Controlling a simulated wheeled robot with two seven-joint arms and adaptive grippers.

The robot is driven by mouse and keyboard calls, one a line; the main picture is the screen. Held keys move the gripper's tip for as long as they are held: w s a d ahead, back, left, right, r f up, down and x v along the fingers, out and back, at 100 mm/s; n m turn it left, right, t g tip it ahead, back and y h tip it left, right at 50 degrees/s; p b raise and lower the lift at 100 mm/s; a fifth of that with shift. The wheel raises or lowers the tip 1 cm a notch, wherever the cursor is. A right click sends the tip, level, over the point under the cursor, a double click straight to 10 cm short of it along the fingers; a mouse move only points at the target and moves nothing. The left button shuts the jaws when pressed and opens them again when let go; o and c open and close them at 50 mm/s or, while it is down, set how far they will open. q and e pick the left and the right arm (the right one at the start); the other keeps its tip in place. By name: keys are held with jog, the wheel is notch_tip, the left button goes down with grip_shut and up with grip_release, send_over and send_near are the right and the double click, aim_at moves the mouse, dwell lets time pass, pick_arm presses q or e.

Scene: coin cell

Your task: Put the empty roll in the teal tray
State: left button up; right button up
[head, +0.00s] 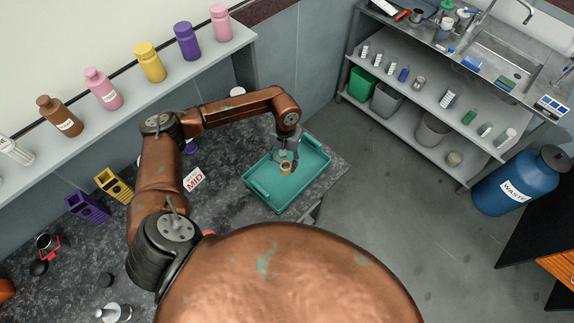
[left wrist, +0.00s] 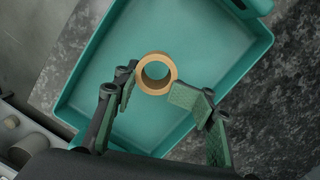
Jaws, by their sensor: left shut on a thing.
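The empty roll (head: 285,168) is a short tan cardboard ring. In the left wrist view the roll (left wrist: 154,88) shows end-on with an open hole. My left gripper (head: 286,159) is shut on it, with the green-padded fingers (left wrist: 160,95) on either side of its lower part. The teal tray (head: 256,186) is a shallow rectangular tray with handles at its ends, on the dark counter. The roll is over the inside of the tray; I cannot tell whether it touches the floor. The tray (left wrist: 100,62) holds nothing else that I see. My right gripper is not in view.
A MID card (head: 194,180) stands left of the tray. Yellow (head: 115,185) and purple (head: 87,207) racks are farther left. A shelf of bottles (head: 150,62) runs behind. The counter's right edge is close to the tray. A blue waste drum (head: 515,185) stands far right.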

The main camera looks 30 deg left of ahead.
aim_at(287, 165)
pick_arm(q)
jog(key=shift+w+f, duration=0.5)
jog(key=shift+f, duration=0.1)
jog(key=shift+w+a+f, duration=0.1)
jog(key=shift+w+f, duration=0.4)
jog(key=shift+f, duration=0.1)
notch_tip(287, 165, down, 2)
jog(key=shift+f+p, duration=0.15)
jog(key=shift+p, duration=0.15)
jog(key=shift+f, duration=0.35)
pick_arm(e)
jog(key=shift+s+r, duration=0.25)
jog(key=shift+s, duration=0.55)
pick_arm(q)
jog(key=shift+f+b, duration=0.3)
jog(key=shift+b, duration=0.05)
jog(key=o, duration=1)
jog(key=shift+r, duration=0.1)
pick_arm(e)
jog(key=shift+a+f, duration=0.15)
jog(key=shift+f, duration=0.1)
